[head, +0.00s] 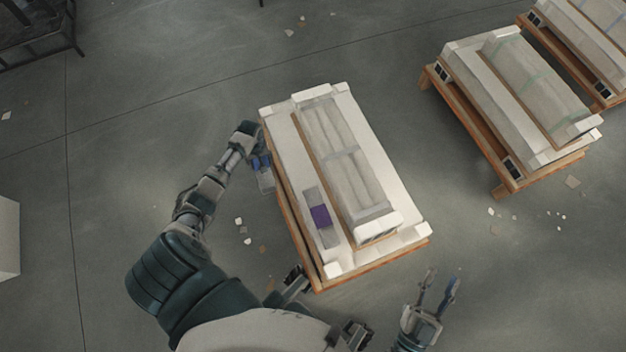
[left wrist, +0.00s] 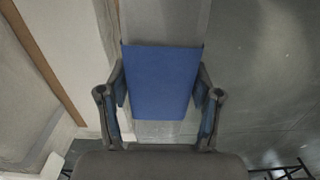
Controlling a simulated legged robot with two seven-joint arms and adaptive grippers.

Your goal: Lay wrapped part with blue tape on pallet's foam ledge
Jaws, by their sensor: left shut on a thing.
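My left gripper (head: 259,160) is shut on a grey wrapped part with blue tape (head: 266,181), beside the pallet's left edge in the head view. In the left wrist view, the blue tape (left wrist: 162,82) sits between the two fingers, and the grey wrap extends past it at both ends. The pallet's white foam ledge (head: 287,150) runs along the left of its long wrapped load. Another wrapped part with purple tape (head: 320,215) lies on this ledge near its front end. My right gripper (head: 443,283) is open and empty, off the pallet's front right corner.
The wooden pallet (head: 362,271) stands on the grey floor, its load edged with white foam blocks. More loaded pallets (head: 520,100) stand at the upper right. A dark frame (head: 38,30) is at the upper left and a white box (head: 8,238) at the left edge. Small scraps litter the floor.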

